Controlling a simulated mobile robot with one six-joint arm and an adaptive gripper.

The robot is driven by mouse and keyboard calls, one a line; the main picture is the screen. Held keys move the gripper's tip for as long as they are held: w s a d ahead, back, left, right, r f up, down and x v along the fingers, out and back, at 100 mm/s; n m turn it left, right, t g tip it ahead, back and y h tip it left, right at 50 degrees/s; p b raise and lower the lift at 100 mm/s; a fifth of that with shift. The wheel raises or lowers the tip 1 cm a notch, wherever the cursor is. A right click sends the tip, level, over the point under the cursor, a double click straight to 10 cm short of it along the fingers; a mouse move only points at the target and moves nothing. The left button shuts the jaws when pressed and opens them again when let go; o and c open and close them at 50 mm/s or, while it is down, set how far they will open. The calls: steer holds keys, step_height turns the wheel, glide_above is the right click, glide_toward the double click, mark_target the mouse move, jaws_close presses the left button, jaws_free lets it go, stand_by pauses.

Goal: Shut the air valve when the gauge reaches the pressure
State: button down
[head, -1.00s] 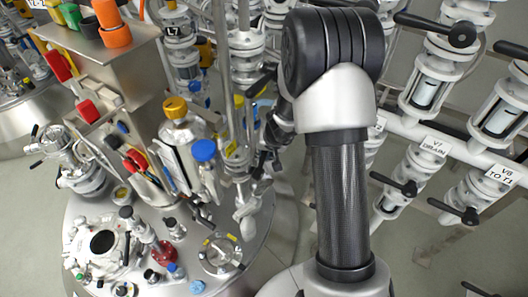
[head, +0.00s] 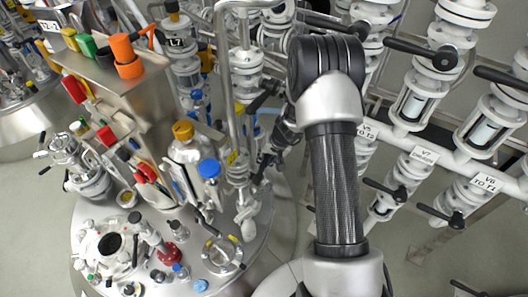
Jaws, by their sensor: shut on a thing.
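My gripper (head: 264,167) is small and dark in the head view, beside the upright pipework on the steel reactor lid (head: 255,228). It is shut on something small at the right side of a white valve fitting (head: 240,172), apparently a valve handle. The held part is mostly hidden by the fingers, and I cannot tell its angle. White fittings (head: 246,205) continue below it towards the lid. I cannot make out a pressure gauge face or a reading.
White valves with black levers (head: 420,53) line the right side, labelled V7 (head: 424,155) and V6 (head: 484,181).

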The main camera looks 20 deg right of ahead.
steer(key=shift+w+d+f+g+y+p, duration=0.4)
steer(key=shift+y+p, duration=0.2)
steer(key=shift+p, duration=0.4)
steer(key=shift+s, duration=0.1)
steer(key=c, duration=1.5)
jaws_free()
steer(key=shift+o, duration=0.2)
steer(key=shift+r, duration=0.1)
steer(key=v, duration=1.2)
